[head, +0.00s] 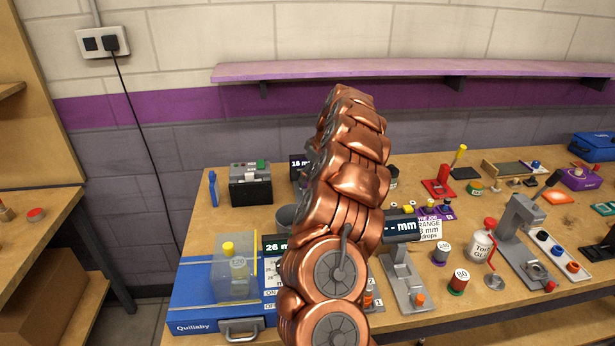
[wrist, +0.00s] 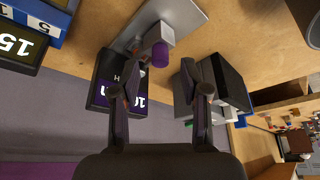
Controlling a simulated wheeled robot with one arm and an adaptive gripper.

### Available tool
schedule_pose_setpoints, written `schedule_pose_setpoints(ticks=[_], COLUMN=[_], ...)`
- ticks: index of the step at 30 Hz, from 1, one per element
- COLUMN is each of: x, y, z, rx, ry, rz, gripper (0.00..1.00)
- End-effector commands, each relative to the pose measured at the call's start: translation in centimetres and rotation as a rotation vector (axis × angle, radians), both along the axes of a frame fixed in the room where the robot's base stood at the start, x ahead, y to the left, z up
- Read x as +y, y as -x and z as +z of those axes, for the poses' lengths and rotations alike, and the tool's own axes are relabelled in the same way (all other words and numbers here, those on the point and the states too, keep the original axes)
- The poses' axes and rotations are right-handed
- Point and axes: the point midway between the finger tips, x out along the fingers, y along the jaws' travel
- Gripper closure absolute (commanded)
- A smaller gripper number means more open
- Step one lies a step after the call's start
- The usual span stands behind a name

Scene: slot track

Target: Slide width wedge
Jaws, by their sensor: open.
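My gripper (wrist: 160,80) shows in the wrist view, with its two dark fingers apart and nothing seen held between them. Just beyond the fingertips is a gauge with a grey metal plate (wrist: 185,18) and a purple knob (wrist: 160,54). The knob appears roughly between the fingers; I cannot tell how near it is. The gauge's dark display (wrist: 108,82), partly behind the left finger, shows part of a number. I cannot make out a separate wedge. In the head view my arm hides my gripper and this gauge's base; a display reading "15 m" (head: 299,167) shows beside it.
A black and grey box (wrist: 232,82) stands by the right finger in the wrist view; the head view has a black box with a green part (head: 250,184). A blue case (head: 215,312), another gauge (head: 405,275) and several small items crowd the wooden bench (head: 385,333).

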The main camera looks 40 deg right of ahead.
Motion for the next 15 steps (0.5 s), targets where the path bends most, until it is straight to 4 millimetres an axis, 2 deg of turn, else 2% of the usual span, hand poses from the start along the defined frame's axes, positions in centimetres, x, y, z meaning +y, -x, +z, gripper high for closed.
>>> schedule_pose_setpoints(ticks=[6, 13, 15], x=[0.1, 0.1, 0.1], y=[-0.8, -0.9, -0.9], z=[-1.9, -2.1, -2.1], rx=[0.001, 0.000, 0.000], ry=[0.001, 0.000, 0.000], rz=[0.001, 0.001, 0.001], gripper=[0.55, 0.55, 0.60])
